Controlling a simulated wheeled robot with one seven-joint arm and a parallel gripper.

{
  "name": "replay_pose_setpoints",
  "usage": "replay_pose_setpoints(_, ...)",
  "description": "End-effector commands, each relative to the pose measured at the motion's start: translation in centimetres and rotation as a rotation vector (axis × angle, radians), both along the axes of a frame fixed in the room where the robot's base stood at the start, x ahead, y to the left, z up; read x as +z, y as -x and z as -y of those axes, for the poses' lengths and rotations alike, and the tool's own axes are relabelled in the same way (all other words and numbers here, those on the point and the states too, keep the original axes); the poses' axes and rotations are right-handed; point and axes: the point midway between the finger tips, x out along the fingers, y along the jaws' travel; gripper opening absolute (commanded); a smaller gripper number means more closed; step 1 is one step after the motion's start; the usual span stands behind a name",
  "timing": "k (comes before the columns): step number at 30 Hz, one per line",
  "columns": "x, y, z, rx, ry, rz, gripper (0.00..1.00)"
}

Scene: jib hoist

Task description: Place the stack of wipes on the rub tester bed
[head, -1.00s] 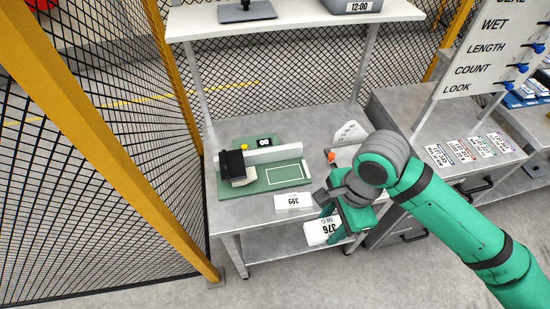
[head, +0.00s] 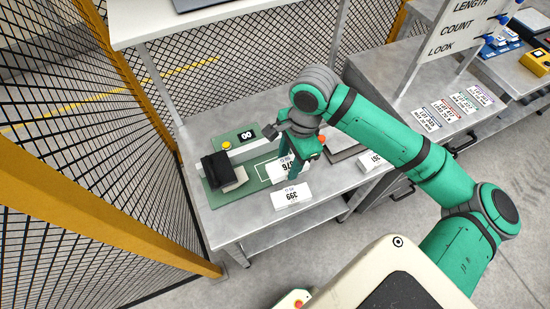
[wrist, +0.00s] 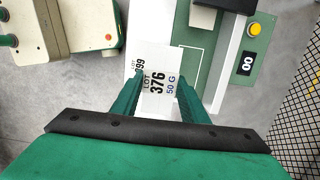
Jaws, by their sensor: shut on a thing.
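My gripper (head: 291,158) is shut on a white stack of wipes labelled LOT 376 (head: 280,171). In the wrist view the 376 stack (wrist: 160,88) sits between the two green fingers. The green rub tester (head: 220,197) has a white-outlined bed (head: 262,172). In the head view the held stack overlaps the right part of this outline; I cannot tell whether it touches the bed. In the wrist view part of the outline (wrist: 196,57) shows beside the stack. The tester's black and white rubbing block (head: 221,173) is left of the outline.
A white 399 stack (head: 291,196) lies on the grey bench just in front of the tester, close to my gripper. The tester has a raised light rail, a yellow button (head: 227,145) and a display (head: 247,135). Another white labelled pack (head: 371,160) lies to the right.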

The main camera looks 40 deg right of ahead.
Motion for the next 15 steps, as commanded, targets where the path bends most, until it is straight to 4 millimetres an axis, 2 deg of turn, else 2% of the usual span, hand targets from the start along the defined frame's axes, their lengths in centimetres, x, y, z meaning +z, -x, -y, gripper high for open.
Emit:
replay_pose_setpoints(3, -1.2, -2.6, 0.4, 0.0, -0.001, -0.002, 0.17)
replay_pose_setpoints(6, -3.0, -3.8, 0.7, 0.0, -0.004, -0.002, 0.17)
replay_pose_setpoints(10, -4.8, -5.3, 1.0, 0.001, -0.002, -0.001, 0.17)
replay_pose_setpoints(15, -5.9, -6.3, 1.2, 0.001, -0.001, -0.001, 0.17)
